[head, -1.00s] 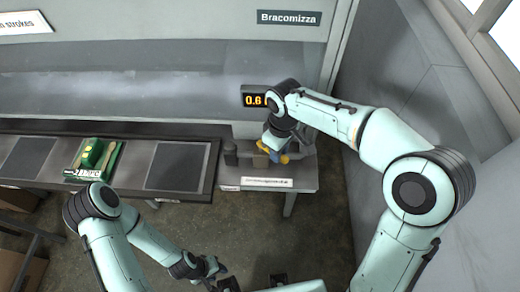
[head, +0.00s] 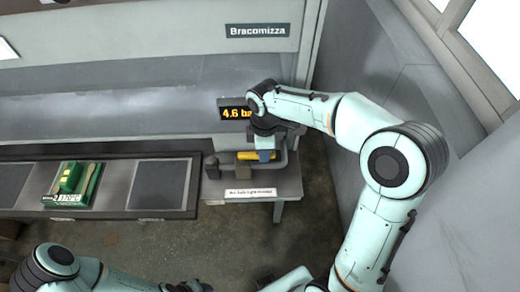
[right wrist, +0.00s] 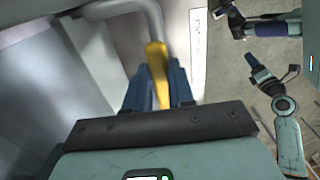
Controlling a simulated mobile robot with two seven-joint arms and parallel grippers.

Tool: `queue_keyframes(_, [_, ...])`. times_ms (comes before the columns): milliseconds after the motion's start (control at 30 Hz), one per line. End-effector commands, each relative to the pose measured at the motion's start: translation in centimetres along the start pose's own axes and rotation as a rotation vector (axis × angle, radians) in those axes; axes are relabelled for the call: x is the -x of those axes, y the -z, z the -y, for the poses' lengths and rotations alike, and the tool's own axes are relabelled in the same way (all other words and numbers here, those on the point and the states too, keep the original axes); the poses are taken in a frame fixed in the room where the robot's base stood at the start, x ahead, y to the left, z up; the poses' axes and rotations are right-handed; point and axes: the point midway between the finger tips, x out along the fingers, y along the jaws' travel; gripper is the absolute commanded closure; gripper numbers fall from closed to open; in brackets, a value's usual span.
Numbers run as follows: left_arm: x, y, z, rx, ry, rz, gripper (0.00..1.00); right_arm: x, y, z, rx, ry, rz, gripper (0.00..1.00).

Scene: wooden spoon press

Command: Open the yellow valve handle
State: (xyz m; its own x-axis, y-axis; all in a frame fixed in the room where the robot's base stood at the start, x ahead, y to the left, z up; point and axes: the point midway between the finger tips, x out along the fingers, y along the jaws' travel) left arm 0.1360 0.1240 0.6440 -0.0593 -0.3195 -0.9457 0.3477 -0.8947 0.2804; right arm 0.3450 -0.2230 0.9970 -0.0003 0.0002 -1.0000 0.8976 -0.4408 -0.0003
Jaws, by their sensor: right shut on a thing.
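The yellow valve handle (head: 246,155) lies nearly level across the picture in the head view, at the grey pipe over the small table. It also shows in the right wrist view (right wrist: 156,66), running down from the pipe between the blue fingers. My right gripper (head: 264,155) is shut on the handle, one finger on each side of it in the right wrist view (right wrist: 158,92). My left arm is low in the head view; its gripper is mostly cut off by the bottom edge, so its jaws cannot be made out.
A display (head: 236,112) behind the valve reads about 4.6, partly covered by my right arm. The small table (head: 284,186) carries the pipe and a white label (head: 250,193). A dark bench (head: 120,205) at left holds a green tray (head: 88,197). A grey wall stands at right.

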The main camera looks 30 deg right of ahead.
Motion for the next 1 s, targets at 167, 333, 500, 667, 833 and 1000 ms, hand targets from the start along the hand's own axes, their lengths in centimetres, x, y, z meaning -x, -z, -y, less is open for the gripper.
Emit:
queue_keyframes(167, [0.0,0.0,0.0,0.000,0.000,0.000,0.57,0.0,-0.1,-0.1,0.011,-0.002,0.000,1.00])
queue_keyframes(333, [0.0,0.0,0.0,0.000,0.000,0.000,0.57,0.0,-0.1,-0.1,0.013,-0.003,0.000,1.00])
queue_keyframes(500, [0.0,0.0,0.0,0.000,0.000,0.000,0.57,0.0,-0.1,-0.1,0.013,-0.003,0.000,0.64])
queue_keyframes(667, [0.0,0.0,0.0,0.000,0.000,0.000,0.57,0.0,-0.1,-0.1,0.011,-0.002,0.000,0.51])
queue_keyframes(833, [0.0,0.0,0.0,0.000,0.000,0.000,0.57,0.1,-0.1,-0.1,0.010,-0.001,0.000,0.51])
queue_keyframes(1000, [0.3,0.2,-0.2,-0.001,-0.001,-0.003,0.57,1.6,0.0,-0.2,0.010,-0.005,-0.002,0.51])
